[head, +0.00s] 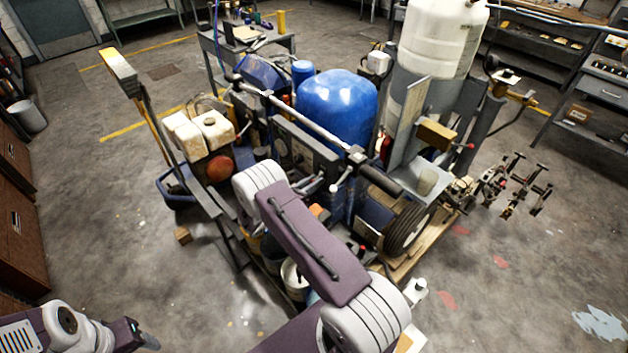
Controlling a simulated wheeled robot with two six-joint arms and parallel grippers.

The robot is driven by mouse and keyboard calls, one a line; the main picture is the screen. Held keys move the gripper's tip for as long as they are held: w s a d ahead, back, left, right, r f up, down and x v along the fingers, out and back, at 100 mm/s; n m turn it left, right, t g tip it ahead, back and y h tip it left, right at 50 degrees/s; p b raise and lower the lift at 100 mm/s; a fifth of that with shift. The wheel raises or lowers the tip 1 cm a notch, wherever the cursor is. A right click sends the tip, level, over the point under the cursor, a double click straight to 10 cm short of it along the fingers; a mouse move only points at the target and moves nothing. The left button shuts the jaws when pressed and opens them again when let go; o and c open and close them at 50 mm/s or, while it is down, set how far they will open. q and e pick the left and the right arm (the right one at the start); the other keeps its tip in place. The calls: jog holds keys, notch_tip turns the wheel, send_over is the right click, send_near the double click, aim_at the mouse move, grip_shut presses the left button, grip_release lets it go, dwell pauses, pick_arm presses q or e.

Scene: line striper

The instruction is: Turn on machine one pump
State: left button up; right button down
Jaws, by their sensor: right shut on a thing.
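The line striper (340,105), with a large blue rounded tank, stands in the middle of the head view. A dark control panel (300,145) is on its near side, below a long silver handlebar (300,115). My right arm reaches up from the bottom centre to this panel. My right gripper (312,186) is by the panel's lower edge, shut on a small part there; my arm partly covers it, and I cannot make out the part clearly. A lever with a pale knob (340,186) is just right of it. My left gripper (138,336) is low at the left, away from the machine; its jaws are unclear.
A tall white tank (440,40) stands behind the striper at the right. A black tyre (408,230) and white buckets (294,280) are low on the near side. The floor at left and right is mostly clear.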

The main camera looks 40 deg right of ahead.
notch_tip(320, 180, up, 2)
jog(key=y+p, duration=0.5)
jog(key=shift+w+a+r, duration=0.1)
jog(key=shift+r, duration=0.15)
jog(key=y+p, duration=0.2)
jog(key=shift+r+g+y, duration=0.3)
jog(key=shift+r+g, duration=0.05)
jog(key=shift+g, duration=0.05)
jog(key=shift+y+p, duration=0.5)
jog(key=shift+p, duration=0.25)
jog(key=shift+w, duration=0.1)
jog(key=c, duration=1.4)
grip_release()
jog(key=shift+d+f, duration=0.1)
jog(key=shift+d, duration=0.1)
jog(key=shift+o, duration=0.2)
